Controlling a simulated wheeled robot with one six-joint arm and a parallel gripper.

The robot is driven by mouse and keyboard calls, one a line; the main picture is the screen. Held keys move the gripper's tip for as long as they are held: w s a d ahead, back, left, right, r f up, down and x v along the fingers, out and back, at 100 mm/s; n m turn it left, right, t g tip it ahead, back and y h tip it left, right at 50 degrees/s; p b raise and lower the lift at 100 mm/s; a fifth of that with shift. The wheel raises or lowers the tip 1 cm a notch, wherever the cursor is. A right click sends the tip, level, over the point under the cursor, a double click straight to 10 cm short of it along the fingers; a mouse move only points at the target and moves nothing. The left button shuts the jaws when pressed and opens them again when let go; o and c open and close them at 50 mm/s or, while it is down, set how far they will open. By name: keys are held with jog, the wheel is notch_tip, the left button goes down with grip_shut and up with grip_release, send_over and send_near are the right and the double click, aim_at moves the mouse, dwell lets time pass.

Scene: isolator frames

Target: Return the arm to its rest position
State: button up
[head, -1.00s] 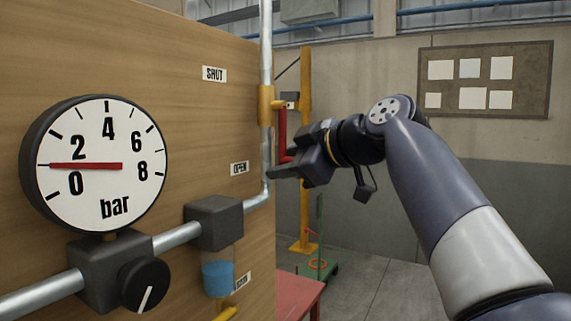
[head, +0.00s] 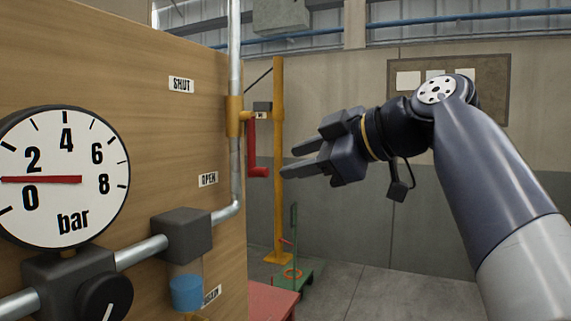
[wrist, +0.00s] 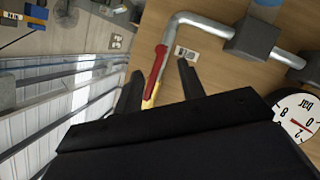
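My gripper (head: 296,169) is in the middle of the head view, fingers pointing left with a gap between them. It is open and holds nothing. My arm reaches in from the lower right. The red valve handle (head: 252,150) hangs down from the yellow valve body (head: 235,116) on the pipe, left of my fingertips and apart from them in the head view. In the wrist view the open fingers (wrist: 158,82) show with the red handle (wrist: 156,68) beyond them, between their tips in the picture.
The wooden panel (head: 150,100) at left carries the gauge (head: 62,175), its needle near 1, a black knob (head: 105,298), pipes and SHUT and OPEN labels. A yellow post (head: 279,150) and a red table (head: 268,300) stand behind. Floor at right is clear.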

aim_at(256, 174)
jog(key=shift+s+d, duration=0.1)
jog(key=shift+s, duration=0.05)
jog(key=x, duration=1.1)
jog(key=shift+s, duration=0.1)
jog(key=shift+d, duration=0.1)
